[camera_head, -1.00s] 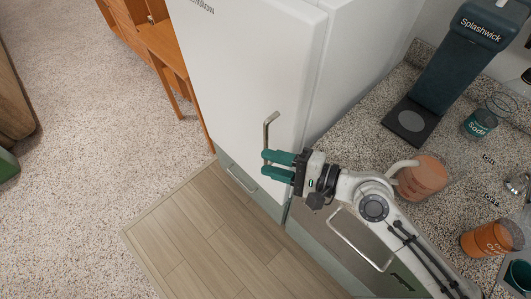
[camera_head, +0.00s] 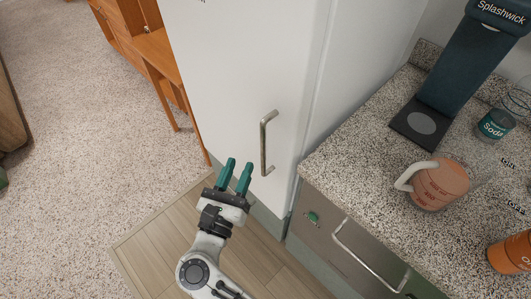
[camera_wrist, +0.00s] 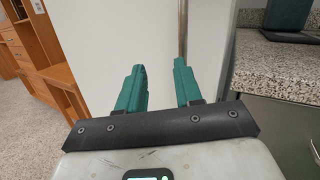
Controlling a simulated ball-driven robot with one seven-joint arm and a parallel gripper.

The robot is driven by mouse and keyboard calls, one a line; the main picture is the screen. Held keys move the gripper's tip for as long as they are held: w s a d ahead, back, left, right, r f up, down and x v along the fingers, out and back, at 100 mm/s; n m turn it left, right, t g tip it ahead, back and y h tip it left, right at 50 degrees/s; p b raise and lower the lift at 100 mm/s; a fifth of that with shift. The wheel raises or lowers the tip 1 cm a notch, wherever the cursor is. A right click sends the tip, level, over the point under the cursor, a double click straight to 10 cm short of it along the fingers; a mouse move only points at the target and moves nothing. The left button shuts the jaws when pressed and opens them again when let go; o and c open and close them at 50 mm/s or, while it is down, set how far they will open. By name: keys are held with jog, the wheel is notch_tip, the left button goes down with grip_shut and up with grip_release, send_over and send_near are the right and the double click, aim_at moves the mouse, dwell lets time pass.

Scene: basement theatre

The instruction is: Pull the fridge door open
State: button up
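The white fridge door (camera_head: 235,75) stands closed in the head view, with a vertical metal bar handle (camera_head: 264,145) near its right edge. In the wrist view the handle (camera_wrist: 183,28) rises behind the right finger. My gripper (camera_head: 236,168) has green fingers spread apart with nothing between them. It is just left of and below the handle in the head view, pointing up toward the door. In the wrist view my gripper (camera_wrist: 160,80) faces the white door (camera_wrist: 110,35). I cannot tell whether the right finger touches the handle.
A speckled counter (camera_head: 365,150) stands right of the fridge, with a soda machine (camera_head: 455,75), a measuring jug (camera_head: 437,185), a soda can (camera_head: 496,124) and an orange container (camera_head: 511,252). A drawer handle (camera_head: 365,262) juts out below it. Wooden furniture (camera_head: 150,50) stands left. The floor before the fridge is clear.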

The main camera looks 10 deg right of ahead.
aim_at(262, 155)
jog(key=w+d+m+g+h, duration=0.1)
jog(key=w+d, duration=0.1)
jog(key=w+d+f+m+g+h+p, duration=0.1)
jog(key=d+m, duration=0.1)
jog(key=w+d+m+g+h, duration=0.1)
jog(key=w+d+g, duration=0.1)
jog(key=shift+w+d+f+h+p, duration=0.15)
jog(key=shift+w+f+h+p, duration=0.15)
jog(key=shift+f, duration=0.1)
dwell(0.3)
jog(key=shift+c, duration=0.2)
grip_shut()
dwell(0.4)
